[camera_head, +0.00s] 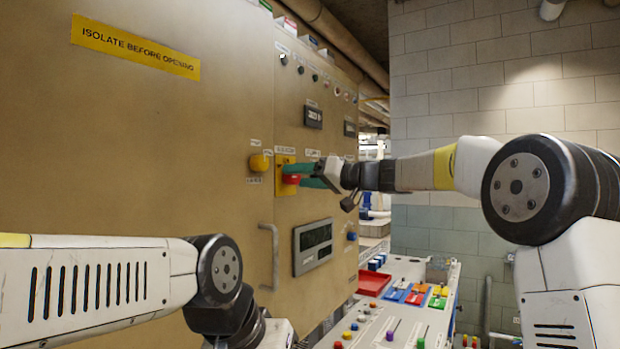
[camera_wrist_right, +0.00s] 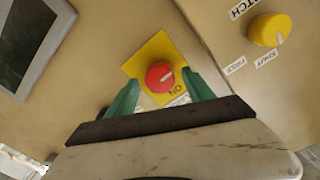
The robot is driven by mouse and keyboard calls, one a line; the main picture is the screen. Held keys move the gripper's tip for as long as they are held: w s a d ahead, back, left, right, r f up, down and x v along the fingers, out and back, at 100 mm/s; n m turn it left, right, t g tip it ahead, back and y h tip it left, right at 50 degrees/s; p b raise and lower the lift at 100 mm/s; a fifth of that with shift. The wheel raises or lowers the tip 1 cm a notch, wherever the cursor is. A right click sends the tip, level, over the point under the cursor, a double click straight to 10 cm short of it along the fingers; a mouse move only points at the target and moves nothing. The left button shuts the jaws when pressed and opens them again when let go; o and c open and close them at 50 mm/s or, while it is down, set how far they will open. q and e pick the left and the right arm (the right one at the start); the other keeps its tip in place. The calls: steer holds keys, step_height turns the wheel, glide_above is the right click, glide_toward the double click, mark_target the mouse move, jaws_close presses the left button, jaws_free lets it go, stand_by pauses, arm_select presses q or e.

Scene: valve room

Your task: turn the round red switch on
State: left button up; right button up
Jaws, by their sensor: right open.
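The round red switch (camera_head: 291,179) sits on a yellow plate (camera_head: 280,187) on the tan cabinet front. In the right wrist view the red switch (camera_wrist_right: 160,76) carries a pale pointer mark, and part of the word on its yellow plate (camera_wrist_right: 152,52) is hidden. My right gripper (camera_head: 300,175) is open, with its green fingers (camera_wrist_right: 161,90) reaching toward the switch, one on each side. I cannot tell whether they touch it. My left arm comes in at the lower left; its gripper fingers are out of the picture.
A yellow knob (camera_head: 259,163) is left of the switch and also shows in the wrist view (camera_wrist_right: 269,30). A display (camera_head: 313,246) and a long handle (camera_head: 273,255) are below. A console (camera_head: 405,315) with levers and a red tray (camera_head: 372,283) stands at lower right.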

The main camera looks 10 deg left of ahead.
steer(key=shift+w+a, duration=0.2)
steer(key=shift+a, duration=0.4)
jaws_close()
